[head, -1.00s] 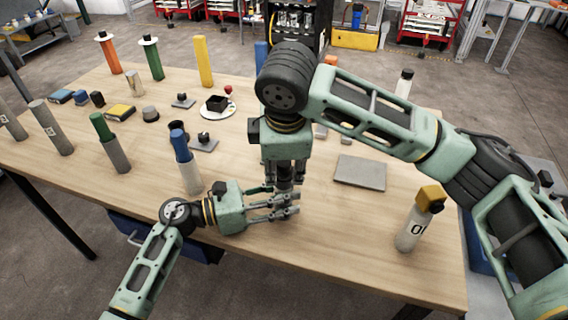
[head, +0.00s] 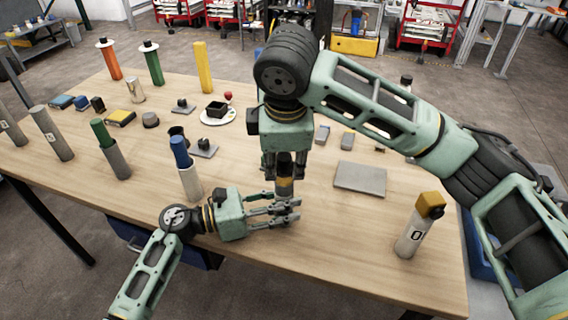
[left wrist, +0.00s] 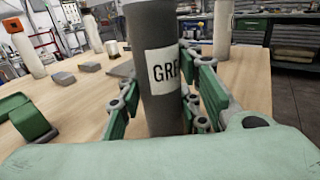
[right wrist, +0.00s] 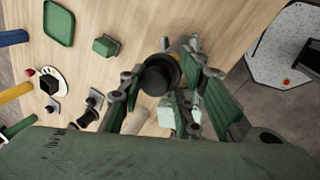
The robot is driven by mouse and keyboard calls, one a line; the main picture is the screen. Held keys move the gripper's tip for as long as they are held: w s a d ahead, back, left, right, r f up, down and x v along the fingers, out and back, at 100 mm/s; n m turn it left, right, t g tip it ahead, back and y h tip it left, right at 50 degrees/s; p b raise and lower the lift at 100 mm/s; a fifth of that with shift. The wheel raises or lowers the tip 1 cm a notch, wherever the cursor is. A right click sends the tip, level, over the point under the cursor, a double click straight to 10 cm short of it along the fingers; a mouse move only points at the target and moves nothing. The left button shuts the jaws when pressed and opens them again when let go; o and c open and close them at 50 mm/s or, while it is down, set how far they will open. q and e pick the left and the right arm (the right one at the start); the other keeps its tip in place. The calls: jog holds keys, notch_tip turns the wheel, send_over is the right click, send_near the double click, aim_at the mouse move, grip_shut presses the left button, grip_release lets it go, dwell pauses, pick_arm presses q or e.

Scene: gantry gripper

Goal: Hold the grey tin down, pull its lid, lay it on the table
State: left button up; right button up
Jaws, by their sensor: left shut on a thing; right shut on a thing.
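The grey tin (left wrist: 160,95) stands upright with a white label starting "GR" in the left wrist view. My left gripper (head: 284,212) is shut around its body, low over the table's front part. The dark lid (head: 285,162) is in my right gripper (head: 284,175), which points straight down above the tin and is shut on it. A yellowish band (head: 285,187) shows between the dark lid and my left fingers. In the right wrist view the lid (right wrist: 158,75) is a black round cap between the fingers. Whether it is fully clear of the tin, I cannot tell.
A grey plate (head: 360,178) lies to the right. A white canister with a yellow top (head: 410,238) stands near the right edge. A blue-topped white cylinder (head: 188,178) stands to the left.

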pick_arm(q)
jog(key=shift+f, duration=0.1)
jog(key=o, duration=1.3)
jog(key=shift+c, duration=0.2)
jog(key=shift+a, duration=0.15)
